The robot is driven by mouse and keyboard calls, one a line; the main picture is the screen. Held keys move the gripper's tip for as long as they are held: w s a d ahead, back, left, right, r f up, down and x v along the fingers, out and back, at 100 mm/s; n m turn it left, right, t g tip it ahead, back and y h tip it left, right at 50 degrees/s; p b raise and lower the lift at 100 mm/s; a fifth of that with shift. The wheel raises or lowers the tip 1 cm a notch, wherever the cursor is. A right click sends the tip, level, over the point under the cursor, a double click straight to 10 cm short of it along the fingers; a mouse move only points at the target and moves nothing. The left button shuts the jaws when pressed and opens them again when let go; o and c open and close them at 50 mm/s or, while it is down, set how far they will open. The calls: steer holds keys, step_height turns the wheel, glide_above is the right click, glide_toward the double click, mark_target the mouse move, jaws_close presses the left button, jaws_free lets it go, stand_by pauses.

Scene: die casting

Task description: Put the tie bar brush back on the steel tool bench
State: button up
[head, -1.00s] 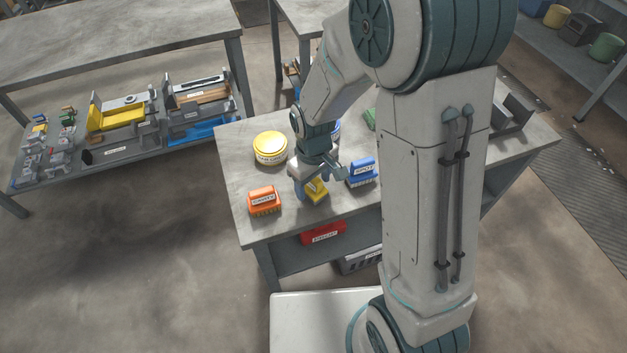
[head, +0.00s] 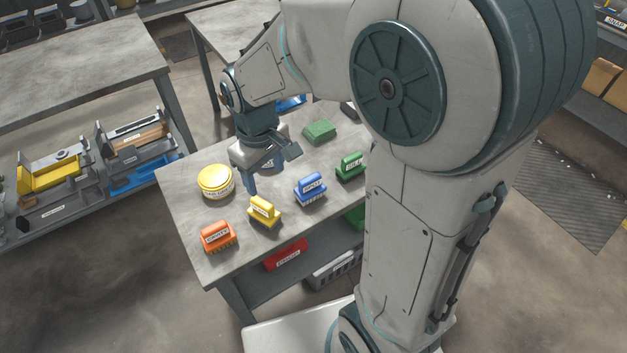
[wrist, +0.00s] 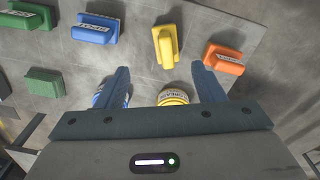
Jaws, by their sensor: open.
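The yellow brush (head: 264,211) stands on the bench (head: 190,208), handle up, between an orange brush (head: 217,237) and a blue brush (head: 310,189). Its label is too small to read for certain, but it looks like the tie bar brush. In the wrist view the yellow brush (wrist: 165,46) stands apart from both fingers, ahead of the gap between them. My gripper (head: 270,172) is open and empty above the bench, behind the row of brushes. The wrist view shows my gripper (wrist: 162,82) with its fingers wide apart.
A yellow round tin (head: 215,181) stands left of my gripper, and a blue tin (wrist: 111,97) shows beside a finger. A green brush (head: 350,166) and a green block (head: 319,131) are further right. A red item (head: 285,254) lies on the shelf below.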

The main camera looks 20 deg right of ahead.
steer(key=s+d+r+m+t, duration=0.2)
steer(key=s+d+r+m, duration=0.3)
steer(key=s+d, duration=0.5)
steer(key=shift+s+d+r+m+t, duration=0.25)
steer(key=shift+s+m, duration=0.3)
steer(key=shift+m, duration=0.45)
steer(key=shift+a, duration=0.1)
